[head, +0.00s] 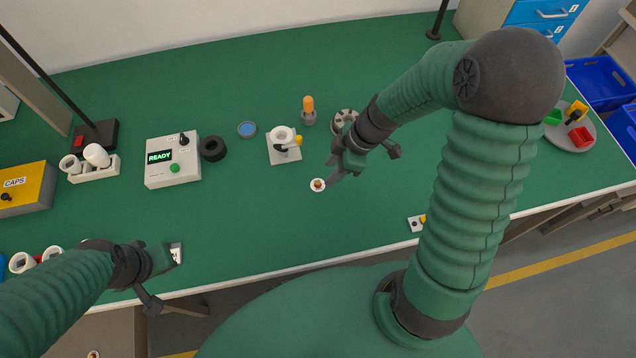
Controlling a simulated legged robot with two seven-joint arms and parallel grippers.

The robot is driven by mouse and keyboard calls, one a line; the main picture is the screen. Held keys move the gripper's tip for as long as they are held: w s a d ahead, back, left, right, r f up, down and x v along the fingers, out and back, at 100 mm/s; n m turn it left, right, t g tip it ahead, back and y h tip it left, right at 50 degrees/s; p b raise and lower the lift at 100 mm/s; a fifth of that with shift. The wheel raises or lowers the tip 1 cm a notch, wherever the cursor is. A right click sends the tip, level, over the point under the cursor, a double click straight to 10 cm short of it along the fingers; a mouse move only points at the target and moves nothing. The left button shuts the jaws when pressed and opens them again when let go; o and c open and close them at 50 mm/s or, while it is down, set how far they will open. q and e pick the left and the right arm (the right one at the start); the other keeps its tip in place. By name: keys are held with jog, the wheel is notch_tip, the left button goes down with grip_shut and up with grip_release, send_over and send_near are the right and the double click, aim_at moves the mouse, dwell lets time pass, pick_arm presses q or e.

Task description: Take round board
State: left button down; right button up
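A small round white board (318,184) with a reddish-brown centre lies flat on the green bench top, near the middle. My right gripper (361,168) is just to the right of it and above the bench. Its fingers look spread and empty, one tip close to the board's right edge. I cannot tell whether that tip touches it. My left gripper (164,280) is at the bench's front left edge, far from the board. Its fingers are spread and hold nothing that I can see.
A white fixture (283,150), an orange-topped piece (308,108) and a round slotted holder (343,119) stand behind the board. A READY box (172,160) and a black ring (212,148) are left. A grey round tray (590,135) is far right. Bench around the board is clear.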

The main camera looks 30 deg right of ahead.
aim_at(318, 182)
jog(key=shift+a+f, duration=0.1)
jog(key=shift+f, duration=0.5)
jog(key=x, duration=0.5)
jog(key=shift+w+a, duration=0.25)
jog(key=shift+a, duration=0.2)
jog(key=shift+d, duration=0.2)
jog(key=c, duration=0.4)
jog(key=shift+a, duration=0.1)
grip_shut()
